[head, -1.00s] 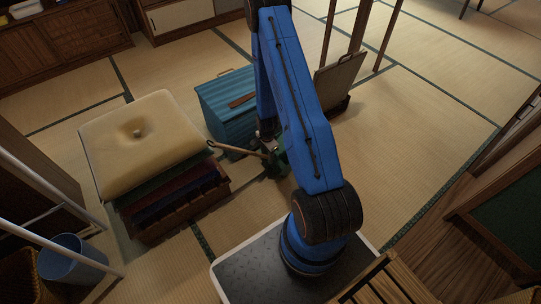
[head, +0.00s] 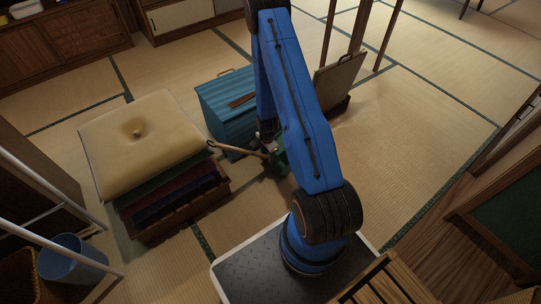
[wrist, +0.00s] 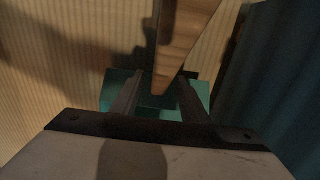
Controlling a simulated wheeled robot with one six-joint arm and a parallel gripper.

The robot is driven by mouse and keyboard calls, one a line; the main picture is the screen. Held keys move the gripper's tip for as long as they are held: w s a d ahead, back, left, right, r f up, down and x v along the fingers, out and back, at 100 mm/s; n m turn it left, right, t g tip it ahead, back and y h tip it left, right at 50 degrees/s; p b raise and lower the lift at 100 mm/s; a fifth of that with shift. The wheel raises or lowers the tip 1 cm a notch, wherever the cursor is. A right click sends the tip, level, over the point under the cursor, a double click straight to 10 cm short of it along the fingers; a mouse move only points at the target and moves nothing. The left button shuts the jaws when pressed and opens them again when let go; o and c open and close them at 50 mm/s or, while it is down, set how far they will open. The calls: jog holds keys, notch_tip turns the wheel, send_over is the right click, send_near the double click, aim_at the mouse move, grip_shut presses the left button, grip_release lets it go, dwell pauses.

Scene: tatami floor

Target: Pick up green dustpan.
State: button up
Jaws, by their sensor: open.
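The green dustpan (head: 279,162) sits low by the tatami, left of my blue arm, which partly hides it. Its long wooden handle (head: 238,150) slants up to the left towards the cushion stack. In the wrist view the green pan (wrist: 148,105) lies beyond the fingertips. The wooden handle (wrist: 181,35) comes down from the top to between the fingers. My gripper (wrist: 160,82) is open, with one finger on each side of the handle's end. Whether either finger touches it, I cannot tell. In the head view my gripper is mostly hidden behind my arm.
A teal chest (head: 228,110) stands close behind the dustpan. A cream cushion (head: 140,145) tops a stack on a wooden crate (head: 182,216) to the left. A board on a dark base (head: 338,80) stands behind my arm. Tatami at right is clear.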

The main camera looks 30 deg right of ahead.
grip_shut()
